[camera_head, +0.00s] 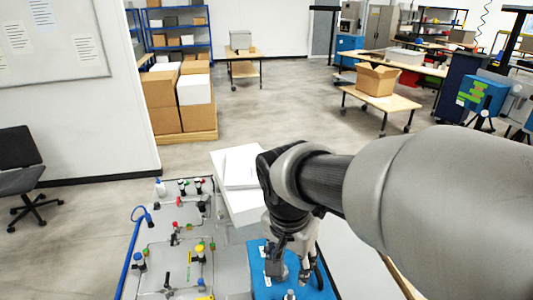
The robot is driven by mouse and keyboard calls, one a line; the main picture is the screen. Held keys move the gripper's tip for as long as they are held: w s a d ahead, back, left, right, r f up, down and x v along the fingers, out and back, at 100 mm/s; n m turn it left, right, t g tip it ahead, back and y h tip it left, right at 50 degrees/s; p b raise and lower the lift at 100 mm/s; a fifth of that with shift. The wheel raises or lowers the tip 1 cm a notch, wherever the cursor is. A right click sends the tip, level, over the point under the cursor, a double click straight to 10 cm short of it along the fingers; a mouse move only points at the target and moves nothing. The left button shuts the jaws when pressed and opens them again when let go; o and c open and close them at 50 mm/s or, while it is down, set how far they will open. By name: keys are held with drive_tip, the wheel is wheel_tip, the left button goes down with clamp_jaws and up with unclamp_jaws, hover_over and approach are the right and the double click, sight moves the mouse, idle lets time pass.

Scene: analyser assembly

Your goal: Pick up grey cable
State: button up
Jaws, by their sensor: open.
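My gripper (303,272) points down over a blue mat (262,289) at the lower middle of the view. Its fingers are apart, and I see nothing held between them. Small grey and white parts (277,268) stand on the mat just left of the fingers. A dark curved piece shows to the right of the fingers; I cannot tell whether it is a cable or part of my gripper. I cannot pick out the grey cable with certainty; my arm covers the area to the right of the mat.
A grey panel (160,262) with fittings, thin tubes and coloured caps lies left of the mat. A blue hose (128,255) runs along its left edge. A white box (240,172) stands behind the mat. A black chair (22,170) is far left; open floor lies beyond.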

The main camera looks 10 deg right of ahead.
drive_tip(key=b, duration=0.1)
approach(291, 292)
wheel_tip(291, 292, down, 5)
drive_tip(key=shift+w+d+f, duration=0.15)
drive_tip(key=shift+w+f, duration=0.05)
drive_tip(key=shift+f, duration=0.7)
drive_tip(key=shift+w+d+f, duration=0.1)
drive_tip(key=shift+w+f, duration=0.1)
drive_tip(key=shift+f, duration=0.7)
drive_tip(key=shift+w+d+f, duration=0.15)
drive_tip(key=shift+w+f, duration=0.05)
drive_tip(key=shift+f, duration=0.7)
drive_tip(key=shift+c, duration=0.6)
drive_tip(key=shift+s, duration=0.1)
clamp_jaws()
